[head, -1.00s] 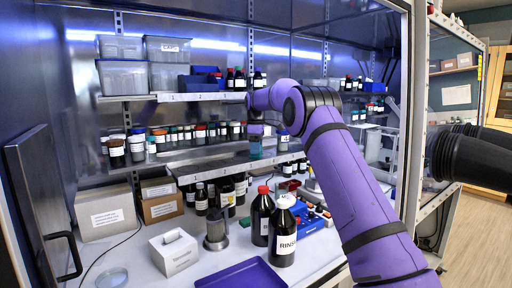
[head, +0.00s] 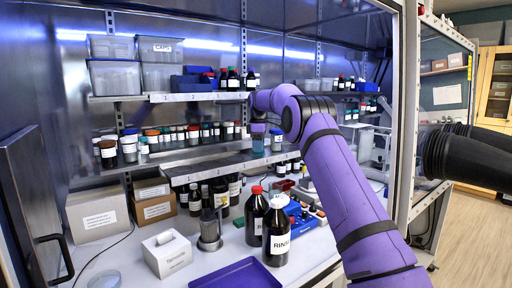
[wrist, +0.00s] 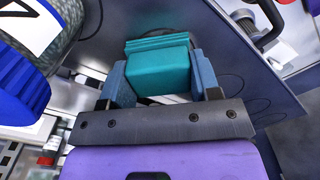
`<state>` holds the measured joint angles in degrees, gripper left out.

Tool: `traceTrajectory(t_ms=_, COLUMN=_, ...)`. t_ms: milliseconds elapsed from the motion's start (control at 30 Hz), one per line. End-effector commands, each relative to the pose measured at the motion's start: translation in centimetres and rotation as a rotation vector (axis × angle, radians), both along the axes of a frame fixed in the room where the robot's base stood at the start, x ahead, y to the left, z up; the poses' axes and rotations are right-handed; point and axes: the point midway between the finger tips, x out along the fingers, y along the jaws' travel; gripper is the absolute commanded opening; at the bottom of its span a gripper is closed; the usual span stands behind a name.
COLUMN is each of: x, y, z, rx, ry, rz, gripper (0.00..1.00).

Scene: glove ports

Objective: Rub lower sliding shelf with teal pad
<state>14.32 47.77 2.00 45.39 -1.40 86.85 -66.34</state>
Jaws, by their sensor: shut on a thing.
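The teal pad (wrist: 158,70) is held between the two blue-grey fingers of my gripper (wrist: 162,82) in the wrist view. In the head view my gripper (head: 257,142) points down over the lower sliding shelf (head: 215,163), a grey metal shelf pulled out below the row of small jars. The pad is small there and partly lost among the fingers. The shelf's metal surface (wrist: 225,45) lies beyond the pad in the wrist view. I cannot tell for sure whether the pad touches it.
Small jars (head: 130,150) line the back of the lower shelf, and a blue-capped jar (wrist: 20,95) is close on the left in the wrist view. The upper shelf (head: 190,97) hangs above my gripper. Tall dark bottles (head: 277,232) stand on the bench below.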

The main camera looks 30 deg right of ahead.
Motion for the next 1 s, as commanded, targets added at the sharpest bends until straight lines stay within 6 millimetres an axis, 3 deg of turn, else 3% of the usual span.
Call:
traceTrajectory(t_ms=300, x=0.4, y=-2.5, z=-0.2, rx=-0.001, ry=-0.001, rz=-0.001, gripper=0.38)
traceTrajectory(t_ms=500, x=0.4, y=-3.0, z=-0.2, rx=0.001, ry=0.001, rz=0.000, gripper=0.38)
traceTrajectory(t_ms=1000, x=0.0, y=0.1, z=-0.3, rx=0.001, ry=-0.001, rz=0.001, gripper=0.38)
